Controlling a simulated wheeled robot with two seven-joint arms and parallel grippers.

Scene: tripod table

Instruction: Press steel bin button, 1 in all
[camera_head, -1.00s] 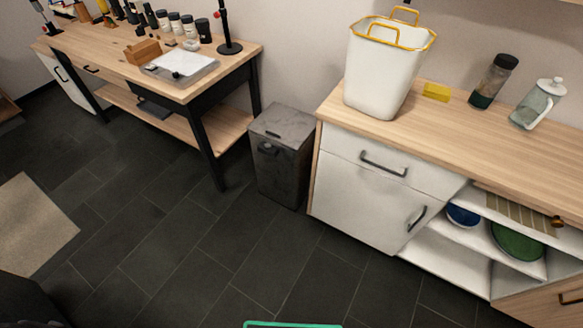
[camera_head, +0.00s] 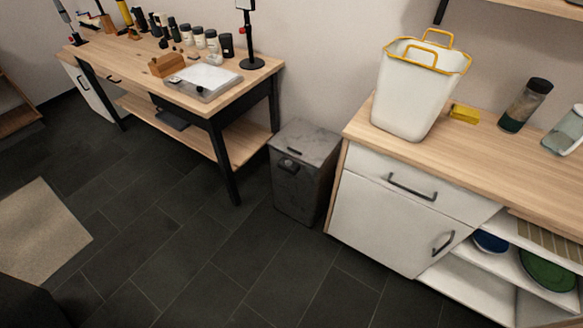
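The steel bin (camera_head: 305,172) is a dark grey, box-shaped bin standing on the floor between the wooden workbench and the white cabinet. Its lid is flat and shut. A small dark slot or button (camera_head: 295,151) shows on the lid near the front edge, and a dark handle-like part (camera_head: 289,167) sits on the upper front face. I cannot tell for certain which of these is the button. Neither of my grippers is in view.
The workbench (camera_head: 248,97) with jars and a tray is left of the bin. The white cabinet (camera_head: 390,225) with a wooden top is right of it, carrying a white basket (camera_head: 408,98). The dark tiled floor (camera_head: 190,250) before the bin is clear. A beige mat (camera_head: 40,230) lies at left.

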